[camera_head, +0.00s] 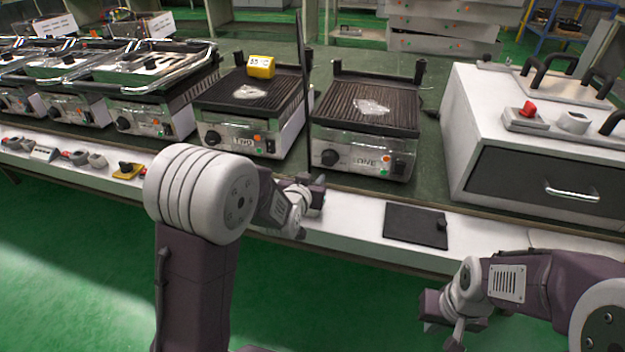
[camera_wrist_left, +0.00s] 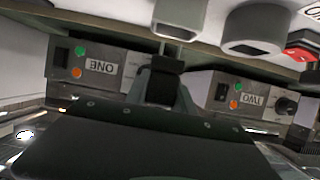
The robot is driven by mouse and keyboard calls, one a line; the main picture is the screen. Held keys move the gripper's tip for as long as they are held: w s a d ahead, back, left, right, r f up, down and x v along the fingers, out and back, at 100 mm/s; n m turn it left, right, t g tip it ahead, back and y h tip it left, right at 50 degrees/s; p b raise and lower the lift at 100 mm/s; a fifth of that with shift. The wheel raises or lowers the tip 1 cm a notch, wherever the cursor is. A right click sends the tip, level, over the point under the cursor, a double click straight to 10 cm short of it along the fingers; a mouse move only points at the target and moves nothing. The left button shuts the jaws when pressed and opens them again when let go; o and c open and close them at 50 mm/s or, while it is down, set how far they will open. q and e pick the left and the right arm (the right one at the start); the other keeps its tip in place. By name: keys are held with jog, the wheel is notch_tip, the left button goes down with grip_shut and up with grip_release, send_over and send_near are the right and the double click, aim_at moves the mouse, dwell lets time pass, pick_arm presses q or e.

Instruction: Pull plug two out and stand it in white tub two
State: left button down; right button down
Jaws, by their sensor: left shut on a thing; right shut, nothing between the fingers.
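My left gripper (camera_head: 316,190) is low over the white front ledge, before the grills marked TWO (camera_head: 243,140) and ONE (camera_head: 366,162). In the left wrist view its jaws (camera_wrist_left: 168,72) are closed on a small dark piece, which seems to be plug two; its shape is mostly hidden. A pale square part (camera_wrist_left: 180,14) is just beyond the fingertips; I cannot tell whether it touches them. My right gripper (camera_head: 452,332) is shut and empty, in front of the ledge.
A black pad (camera_head: 405,222) with a small black block (camera_head: 441,226) lies on the ledge to the right. A white cabinet (camera_head: 490,130) stands at the right. A yellow 55 °C block (camera_head: 261,67) rests on grill two. My left arm hides part of the ledge.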

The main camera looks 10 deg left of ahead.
pick_arm(q)
jog(key=shift+f+b, duration=2)
jog(key=shift+f, duration=0.25)
jog(key=c, duration=1)
grip_release()
jog(key=shift+s, duration=0.1)
